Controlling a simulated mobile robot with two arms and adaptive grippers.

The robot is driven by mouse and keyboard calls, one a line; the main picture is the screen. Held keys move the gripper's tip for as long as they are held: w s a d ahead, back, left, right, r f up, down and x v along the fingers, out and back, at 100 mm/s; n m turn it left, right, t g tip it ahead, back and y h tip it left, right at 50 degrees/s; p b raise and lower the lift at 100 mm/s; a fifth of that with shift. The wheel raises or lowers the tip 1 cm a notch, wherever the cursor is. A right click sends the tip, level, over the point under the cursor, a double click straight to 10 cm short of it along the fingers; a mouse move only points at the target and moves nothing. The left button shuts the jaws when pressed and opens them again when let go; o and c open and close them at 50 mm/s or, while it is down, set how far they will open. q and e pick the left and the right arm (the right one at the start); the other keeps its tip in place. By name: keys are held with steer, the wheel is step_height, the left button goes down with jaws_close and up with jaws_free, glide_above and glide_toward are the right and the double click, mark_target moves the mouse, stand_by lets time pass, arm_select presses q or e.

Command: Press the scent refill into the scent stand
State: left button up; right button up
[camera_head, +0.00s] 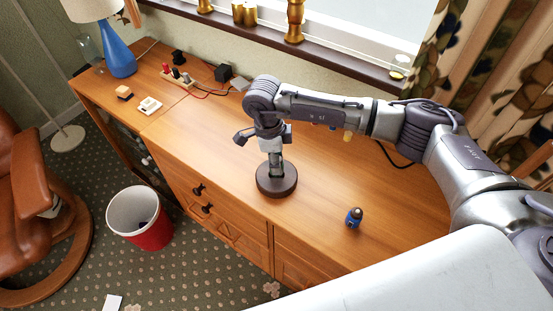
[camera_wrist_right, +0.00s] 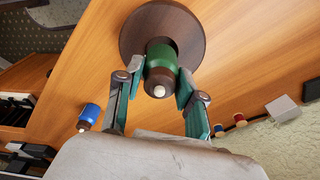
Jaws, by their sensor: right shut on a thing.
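The scent stand (camera_head: 277,190) is a dark brown round base on the wooden desk. It also shows in the right wrist view (camera_wrist_right: 137,40), with a dark recess in its middle. The scent refill (camera_wrist_right: 161,60) is a green bottle with a brown collar and a pale tip pointing toward the wrist camera. My right gripper (camera_head: 275,167) is over the stand, and its fingers (camera_wrist_right: 160,82) are shut on the refill. The refill's far end is at the recess; I cannot tell how deep it sits. My left gripper is not in view.
A small blue bottle with a brown top (camera_head: 354,218) stands right of the stand, near the desk's front edge. A red bin (camera_head: 150,235) stands on the floor.

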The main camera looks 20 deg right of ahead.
stand_by(0.5)
steer(key=shift+f+b, duration=1.8)
steer(key=shift+b, duration=0.05)
steer(key=o, duration=1.2)
steer(key=shift+r, duration=0.1)
steer(key=r, duration=0.4)
steer(key=a+r, duration=0.1)
steer(key=r, duration=0.6)
steer(key=shift+w+a+r, duration=0.2)
steer(key=shift+w+r, duration=0.1)
steer(key=shift+r, duration=0.05)
steer(key=shift+s+f, duration=0.1)
